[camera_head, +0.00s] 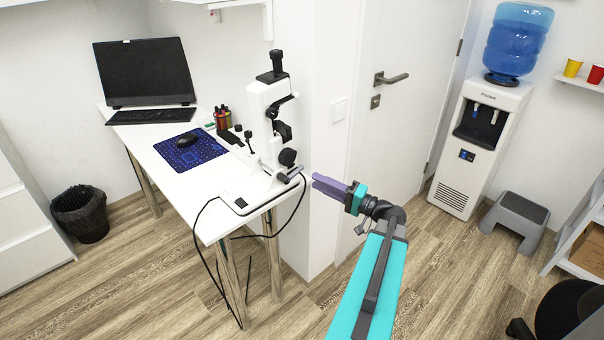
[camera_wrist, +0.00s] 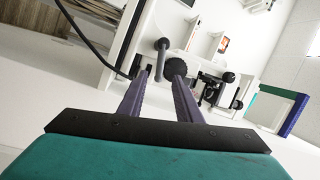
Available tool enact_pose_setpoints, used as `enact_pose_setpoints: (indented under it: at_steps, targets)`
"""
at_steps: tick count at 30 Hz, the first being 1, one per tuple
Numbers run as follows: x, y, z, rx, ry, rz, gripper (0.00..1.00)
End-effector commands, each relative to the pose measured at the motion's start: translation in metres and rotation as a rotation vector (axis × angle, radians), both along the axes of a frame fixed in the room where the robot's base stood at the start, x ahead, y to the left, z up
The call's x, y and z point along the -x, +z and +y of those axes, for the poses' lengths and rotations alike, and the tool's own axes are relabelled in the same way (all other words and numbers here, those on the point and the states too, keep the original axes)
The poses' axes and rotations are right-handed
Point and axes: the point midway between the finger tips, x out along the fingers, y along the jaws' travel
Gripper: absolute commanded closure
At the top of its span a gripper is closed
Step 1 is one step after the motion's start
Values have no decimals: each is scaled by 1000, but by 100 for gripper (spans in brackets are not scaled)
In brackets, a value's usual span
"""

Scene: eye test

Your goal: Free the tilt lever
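A white slit-lamp instrument (camera_head: 267,110) with black parts stands on the white table (camera_head: 185,190). A round black knob (camera_head: 287,157) sits low on its side, with a short grey lever (camera_head: 293,173) just below. In the wrist view the grey lever (camera_wrist: 161,58) shows beside the ribbed black knob (camera_wrist: 178,69). I cannot tell for sure which part is the tilt lever. My gripper (camera_head: 314,181) is right of the instrument, pointing at it. In the wrist view its purple fingers (camera_wrist: 160,78) are apart, with the lever's end ahead of the gap. No contact is visible.
A mouse (camera_head: 186,140) on a blue mat, a pen holder (camera_head: 223,117), a keyboard (camera_head: 151,116) and a monitor (camera_head: 144,72) share the table. Black cables (camera_head: 207,255) hang off its front edge. A wall corner and door (camera_head: 400,90) stand behind my gripper.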

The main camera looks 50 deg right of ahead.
Motion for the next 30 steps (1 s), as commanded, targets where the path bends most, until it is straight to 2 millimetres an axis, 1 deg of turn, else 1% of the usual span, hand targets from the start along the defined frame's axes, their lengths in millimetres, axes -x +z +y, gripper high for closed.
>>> enact_pose_setpoints:
  at_steps: [1, 9, 15, 21, 30]
  targets:
    - [-7, 2, 2, 0, 2, 1, 69]
    - [-41, 6, 9, -1, 2, 0, 69]
    - [-61, 8, 13, -1, 1, 0, 69]
    - [-71, 9, 16, -1, 1, 0, 69]
    - [-72, 9, 16, 0, 0, 0, 69]
